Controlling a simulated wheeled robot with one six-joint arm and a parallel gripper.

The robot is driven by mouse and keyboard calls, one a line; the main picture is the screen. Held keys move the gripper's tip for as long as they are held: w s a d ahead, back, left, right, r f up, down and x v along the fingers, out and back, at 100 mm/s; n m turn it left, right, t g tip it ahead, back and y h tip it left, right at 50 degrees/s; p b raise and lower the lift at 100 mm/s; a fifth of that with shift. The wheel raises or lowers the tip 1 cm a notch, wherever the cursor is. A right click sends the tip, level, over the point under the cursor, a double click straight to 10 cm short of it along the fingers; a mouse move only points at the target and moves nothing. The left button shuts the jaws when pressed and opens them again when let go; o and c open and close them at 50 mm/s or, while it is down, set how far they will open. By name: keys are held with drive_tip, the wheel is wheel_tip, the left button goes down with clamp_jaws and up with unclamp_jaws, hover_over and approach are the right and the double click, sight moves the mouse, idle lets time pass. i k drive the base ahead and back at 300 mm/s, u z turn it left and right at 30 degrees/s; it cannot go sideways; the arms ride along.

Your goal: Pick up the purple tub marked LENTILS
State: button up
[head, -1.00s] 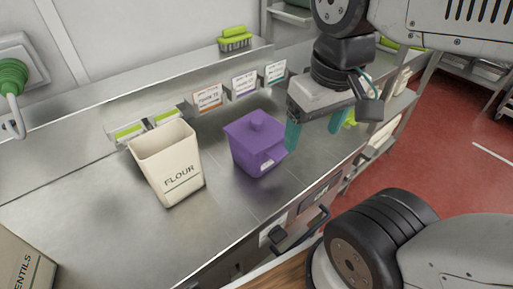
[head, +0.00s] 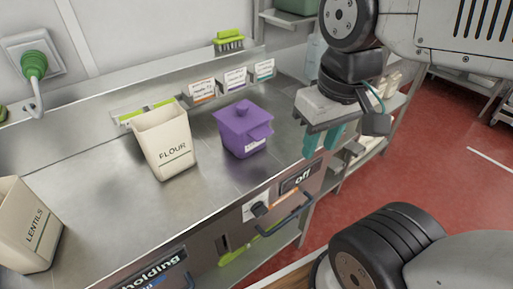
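A purple lidded tub (head: 243,130) with a knob on top stands upright on the steel counter; its small front label is too small to read. The word LENTILS shows instead on a cream open-topped bin (head: 27,226) at the left edge. A second cream bin (head: 165,143), marked FLOUR, stands just left of the purple tub. My gripper (head: 323,140) points down to the right of the purple tub, apart from it. Its teal fingers have a gap between them and hold nothing that I can see.
Small label cards (head: 235,79) stand along the ledge behind the tub. A green brush (head: 229,40) lies on the upper shelf. The counter before the bins is clear.

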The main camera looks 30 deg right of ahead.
sight(245, 145)
drive_tip(key=z, duration=0.05)
drive_tip(key=k, duration=0.1)
drive_tip(key=z, duration=1.65)
drive_tip(key=k, duration=1.25)
drive_tip(key=u, duration=1.95)
drive_tip(key=i, duration=0.5)
drive_tip(key=z, duration=0.05)
